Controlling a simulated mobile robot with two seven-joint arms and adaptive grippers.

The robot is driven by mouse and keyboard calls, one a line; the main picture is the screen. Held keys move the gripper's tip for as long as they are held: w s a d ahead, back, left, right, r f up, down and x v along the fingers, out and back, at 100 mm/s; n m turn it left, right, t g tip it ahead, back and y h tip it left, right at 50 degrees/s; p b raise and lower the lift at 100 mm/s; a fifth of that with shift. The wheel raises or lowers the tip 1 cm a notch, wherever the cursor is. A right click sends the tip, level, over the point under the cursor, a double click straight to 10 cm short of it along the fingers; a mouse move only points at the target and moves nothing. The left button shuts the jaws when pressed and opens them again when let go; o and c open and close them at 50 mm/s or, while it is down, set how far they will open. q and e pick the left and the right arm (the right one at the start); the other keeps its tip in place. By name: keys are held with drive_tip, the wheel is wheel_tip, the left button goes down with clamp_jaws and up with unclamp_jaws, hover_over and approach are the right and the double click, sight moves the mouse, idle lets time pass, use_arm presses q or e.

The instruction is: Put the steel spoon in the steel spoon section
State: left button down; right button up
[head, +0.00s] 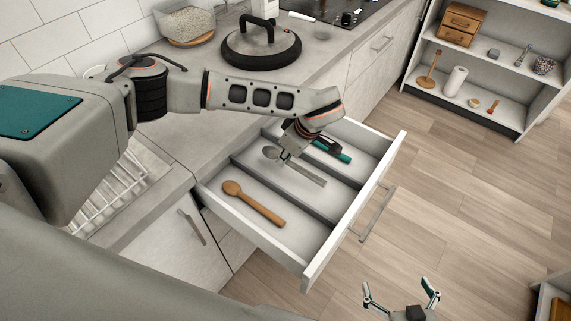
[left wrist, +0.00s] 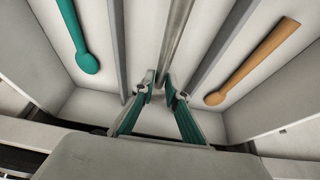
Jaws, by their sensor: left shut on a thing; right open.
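The steel spoon (head: 308,175) is grey, with its bowl toward the counter and its handle toward the drawer front. It lines up with the middle section of the open drawer (head: 318,262), between two dividers. My left gripper (head: 286,157) is shut on it near the bowl. In the left wrist view the spoon's handle (left wrist: 178,38) runs away from between the fingertips (left wrist: 161,90); its bowl is hidden there. I cannot tell whether the spoon rests on the drawer floor or hangs just above it. My right gripper (head: 401,297) is open and empty, low in front of the drawer.
A wooden spoon (head: 255,205) lies in the near-left section. A teal spoon (head: 335,152) lies in the far-right section, partly hidden by my wrist. A lidded pan (head: 260,45) stands on the counter, and a dish rack (head: 115,185) is at left.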

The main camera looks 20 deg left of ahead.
sight(285, 165)
use_arm(q)
drive_tip(key=shift+f, duration=1.9)
drive_tip(key=c, duration=2)
unclamp_jaws()
drive_tip(key=shift+f, duration=0.15)
drive_tip(key=v, duration=1.2)
drive_tip(key=shift+r, duration=0.2)
